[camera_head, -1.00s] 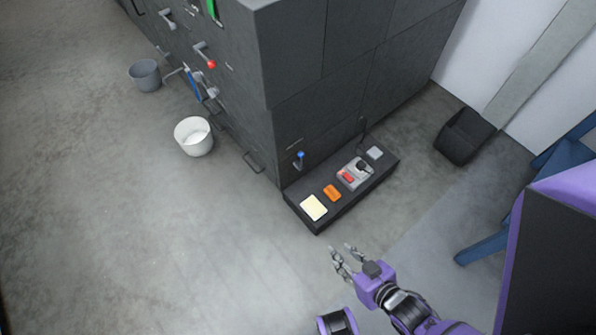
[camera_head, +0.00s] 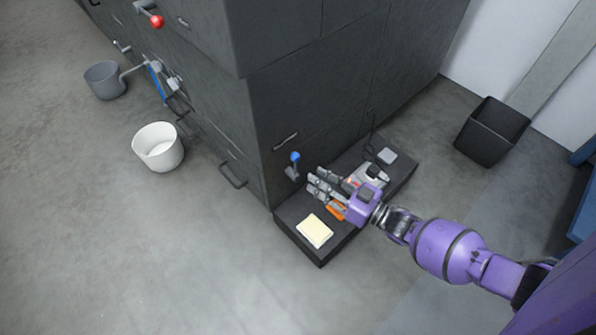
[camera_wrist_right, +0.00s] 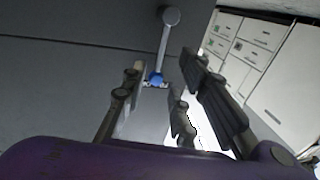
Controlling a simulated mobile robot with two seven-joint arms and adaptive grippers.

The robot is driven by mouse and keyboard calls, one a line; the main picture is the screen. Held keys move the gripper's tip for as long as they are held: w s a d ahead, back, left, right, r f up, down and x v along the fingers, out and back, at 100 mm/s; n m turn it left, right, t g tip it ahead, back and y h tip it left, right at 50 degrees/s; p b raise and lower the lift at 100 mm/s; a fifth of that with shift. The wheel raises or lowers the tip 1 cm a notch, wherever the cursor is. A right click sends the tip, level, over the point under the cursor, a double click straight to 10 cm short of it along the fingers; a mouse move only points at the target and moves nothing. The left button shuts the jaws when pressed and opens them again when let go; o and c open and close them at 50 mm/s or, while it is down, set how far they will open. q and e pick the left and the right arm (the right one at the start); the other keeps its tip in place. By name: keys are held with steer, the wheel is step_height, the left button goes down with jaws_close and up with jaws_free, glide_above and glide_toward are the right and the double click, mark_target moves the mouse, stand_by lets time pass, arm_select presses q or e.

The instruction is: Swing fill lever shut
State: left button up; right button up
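A small grey lever with a blue knob (camera_head: 295,157) is on the dark cabinet face above the low ledge. I take it for the fill lever, though I cannot read its label. In the right wrist view its rod runs from a round grey end to the blue knob (camera_wrist_right: 155,79), which shows between the fingers. My right gripper (camera_head: 314,183) is open and empty, just right of the lever; no contact is visible. Its fingers also show spread in the right wrist view (camera_wrist_right: 162,65). My left gripper is out of view.
The dark ledge (camera_head: 294,251) holds a cream pad (camera_head: 315,231), an orange block (camera_head: 336,212) and a grey device (camera_head: 370,176). A white bucket (camera_head: 159,147), a grey bucket (camera_head: 106,80) and a black bin (camera_head: 492,131) stand on the floor. A red-knobbed lever (camera_head: 155,20) is farther along the cabinet.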

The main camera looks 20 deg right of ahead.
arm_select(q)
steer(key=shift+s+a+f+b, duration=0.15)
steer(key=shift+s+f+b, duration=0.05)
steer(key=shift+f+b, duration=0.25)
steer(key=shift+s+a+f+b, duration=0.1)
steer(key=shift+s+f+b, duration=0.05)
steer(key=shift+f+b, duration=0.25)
arm_select(e)
steer(key=x, duration=0.7)
steer(key=shift+w+a, duration=0.1)
steer(key=shift+c, duration=0.2)
